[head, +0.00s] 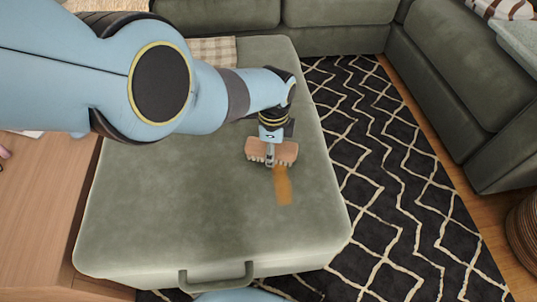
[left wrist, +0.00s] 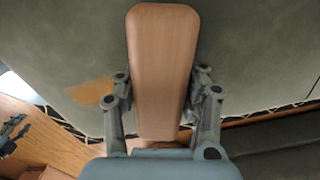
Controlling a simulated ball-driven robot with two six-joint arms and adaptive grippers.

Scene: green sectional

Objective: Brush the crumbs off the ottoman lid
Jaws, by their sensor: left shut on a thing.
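The ottoman lid (head: 190,215) is a wide green-grey cushioned top filling the middle of the head view. My left gripper (head: 270,155) is over its right half, shut on a wooden-backed brush (head: 286,152). The brush back also shows between the fingers in the left wrist view (left wrist: 162,70). Pale bristles point down at the lid; I cannot tell whether they touch it. An orange-brown patch of crumbs (head: 283,186) lies on the lid just in front of the brush, and it shows left of the brush in the left wrist view (left wrist: 92,91).
A checked cloth (head: 213,50) lies at the lid's back. A handle (head: 216,278) is on the ottoman's front. A wooden table (head: 40,220) stands at the left. Green sofa sections (head: 440,90) stand behind and right, across a black patterned rug (head: 400,200). The lid's front left is clear.

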